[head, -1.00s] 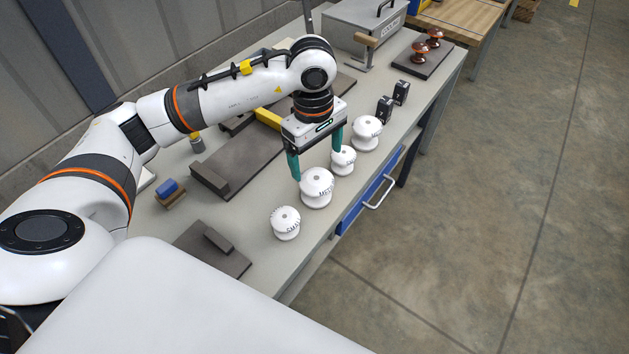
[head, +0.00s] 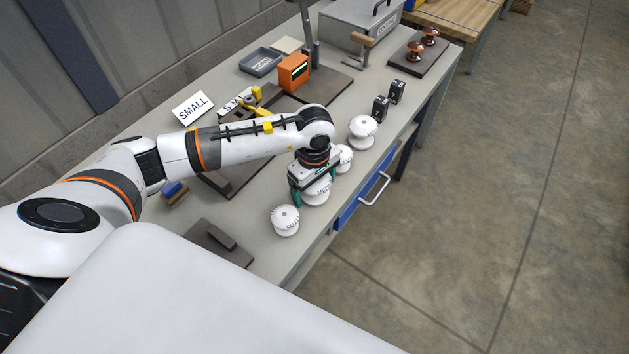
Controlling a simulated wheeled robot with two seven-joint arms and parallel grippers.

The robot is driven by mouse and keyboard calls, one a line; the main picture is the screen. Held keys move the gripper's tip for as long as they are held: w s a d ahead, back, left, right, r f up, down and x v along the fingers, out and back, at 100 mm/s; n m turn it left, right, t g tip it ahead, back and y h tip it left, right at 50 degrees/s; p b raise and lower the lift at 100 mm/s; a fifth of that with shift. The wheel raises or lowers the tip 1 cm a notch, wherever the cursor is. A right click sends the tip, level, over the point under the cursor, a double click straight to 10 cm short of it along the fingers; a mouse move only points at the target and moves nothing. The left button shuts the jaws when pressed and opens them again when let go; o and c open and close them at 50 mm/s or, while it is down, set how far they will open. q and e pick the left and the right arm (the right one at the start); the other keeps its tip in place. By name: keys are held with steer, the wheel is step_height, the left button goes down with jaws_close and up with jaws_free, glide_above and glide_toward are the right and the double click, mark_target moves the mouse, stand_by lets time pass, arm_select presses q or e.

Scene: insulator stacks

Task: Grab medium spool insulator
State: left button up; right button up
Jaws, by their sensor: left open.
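The medium spool insulator (head: 318,194) is a white spool with partly readable dark lettering, near the front edge of the bench. My left gripper (head: 314,188) is low over it and open. The gripper body covers the spool's top. Another white spool (head: 344,158) is close behind the gripper, partly hidden. My right gripper is out of view.
A larger white spool (head: 362,131) and small black blocks (head: 381,109) stand farther back along the bench (head: 262,248). A dark plate (head: 218,243) lies at the front left. An orange device (head: 294,72) and a SMALL sign (head: 193,108) are behind my arm.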

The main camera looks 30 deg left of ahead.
arm_select(q)
steer(key=c, duration=1.2)
